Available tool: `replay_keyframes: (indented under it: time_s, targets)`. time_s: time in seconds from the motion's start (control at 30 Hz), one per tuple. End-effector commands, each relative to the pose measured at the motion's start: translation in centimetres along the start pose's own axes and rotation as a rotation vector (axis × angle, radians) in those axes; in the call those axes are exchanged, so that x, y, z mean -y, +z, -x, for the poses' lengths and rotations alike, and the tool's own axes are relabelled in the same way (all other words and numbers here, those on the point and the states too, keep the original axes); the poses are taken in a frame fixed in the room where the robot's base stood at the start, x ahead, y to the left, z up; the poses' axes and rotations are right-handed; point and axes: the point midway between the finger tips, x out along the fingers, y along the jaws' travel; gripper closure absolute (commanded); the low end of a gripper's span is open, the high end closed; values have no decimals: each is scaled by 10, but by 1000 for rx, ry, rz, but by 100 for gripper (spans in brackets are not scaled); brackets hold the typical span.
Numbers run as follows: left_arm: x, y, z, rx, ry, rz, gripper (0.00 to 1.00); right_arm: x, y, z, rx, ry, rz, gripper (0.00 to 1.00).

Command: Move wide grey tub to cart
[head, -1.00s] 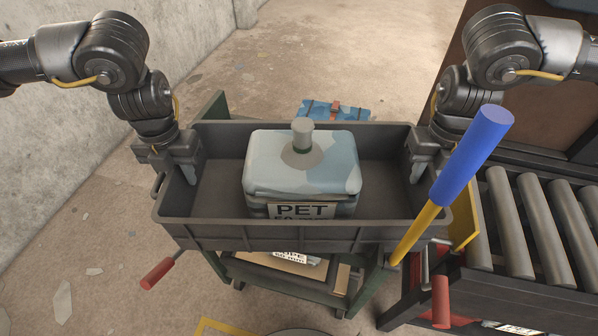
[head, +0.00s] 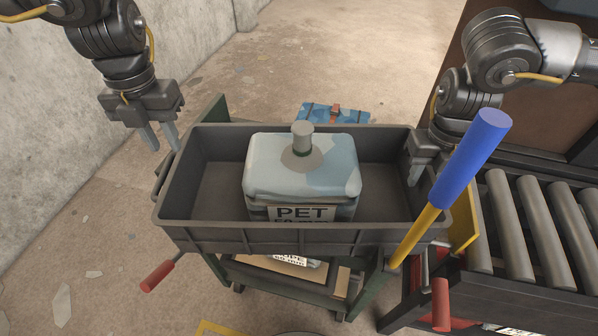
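The wide grey tub (head: 202,235) sits level over the green-framed cart (head: 371,291), apparently resting on its top; the contact underneath is hidden. A pale blue bag-like block (head: 265,170) with a grey neck and a PET label stands inside the tub. My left gripper (head: 161,143) is open and empty, just outside the tub's left wall, fingers pointing down. My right gripper (head: 418,172) is at the tub's right wall, with one finger showing inside the rim. Its other finger is mostly hidden, so its grip on the wall is unclear.
A roller conveyor (head: 547,232) stands close on the right. A blue-ended yellow lever (head: 468,158) rises in front of the tub's right end. Red handles (head: 157,275) stick out low. A blue case (head: 335,114) lies behind. Floor at left is mostly clear, beside a concrete wall.

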Motion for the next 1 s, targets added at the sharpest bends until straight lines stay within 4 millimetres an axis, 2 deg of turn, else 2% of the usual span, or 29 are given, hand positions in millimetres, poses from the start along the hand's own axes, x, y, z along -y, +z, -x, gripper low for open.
replay_keyframes:
  time_s: [0.13,0.37,0.47,0.8,1.0]
  targets:
    - [0,0,10,1,0,-1,73,0,0,0,0,0,0,73]
    - [0,0,12,0,0,-1,73,0,0,5,2,0,0,73]
    - [0,0,12,0,0,-1,73,0,1,17,5,0,0,73]
    - [0,0,12,0,0,-1,73,0,1,87,6,0,0,73]
    - [0,0,12,0,0,-1,73,0,0,113,3,0,0,73]
